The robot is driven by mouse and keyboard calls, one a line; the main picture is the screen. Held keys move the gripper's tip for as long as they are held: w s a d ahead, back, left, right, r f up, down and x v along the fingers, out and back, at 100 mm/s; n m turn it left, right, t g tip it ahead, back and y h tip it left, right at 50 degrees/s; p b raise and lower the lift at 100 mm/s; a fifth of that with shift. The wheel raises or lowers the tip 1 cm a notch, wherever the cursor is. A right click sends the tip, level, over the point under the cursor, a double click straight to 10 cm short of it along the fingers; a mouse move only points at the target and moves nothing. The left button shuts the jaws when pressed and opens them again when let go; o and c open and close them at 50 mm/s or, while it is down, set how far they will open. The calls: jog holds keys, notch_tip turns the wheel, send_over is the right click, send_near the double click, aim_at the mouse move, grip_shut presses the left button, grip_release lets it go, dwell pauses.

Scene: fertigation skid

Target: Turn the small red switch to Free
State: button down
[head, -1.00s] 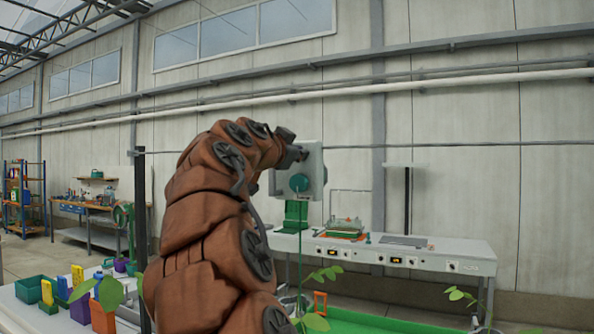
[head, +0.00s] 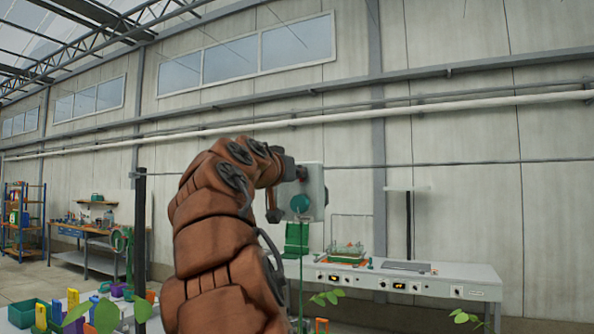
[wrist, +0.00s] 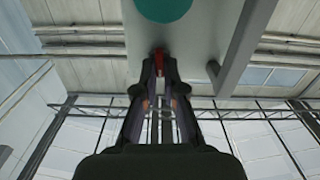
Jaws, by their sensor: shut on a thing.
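The small red switch (wrist: 158,54) shows in the wrist view as a narrow red piece on the underside or lower face of a pale grey box (wrist: 200,35). My gripper (wrist: 160,64) has its two fingers closed together around the switch. The fingers cover most of it, and I cannot read any position mark. In the head view the box (head: 316,182) stands on a green post, with a teal round disc (head: 300,203) on its front.
A grey bar (wrist: 245,48) stands out from the box to the right of my fingers. A white bench (head: 440,279) with dials and displays stands behind. Plant leaves (head: 325,298) and coloured bins (head: 28,312) are low in front. Air above the box is clear.

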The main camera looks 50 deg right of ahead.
jog(key=shift+w+f+n+p, duration=0.15)
jog(key=shift+n+p, duration=0.75)
jog(key=shift+n, duration=1.05)
jog(key=shift+w+r+n+p, duration=0.1)
jog(key=shift+n+p, duration=0.75)
jog(key=shift+n, duration=1.1)
jog(key=shift+f, duration=0.1)
jog(key=c, duration=1.3)
grip_release()
jog(key=shift+o, duration=0.2)
jog(key=shift+a, duration=0.1)
jog(key=v, duration=1.2)
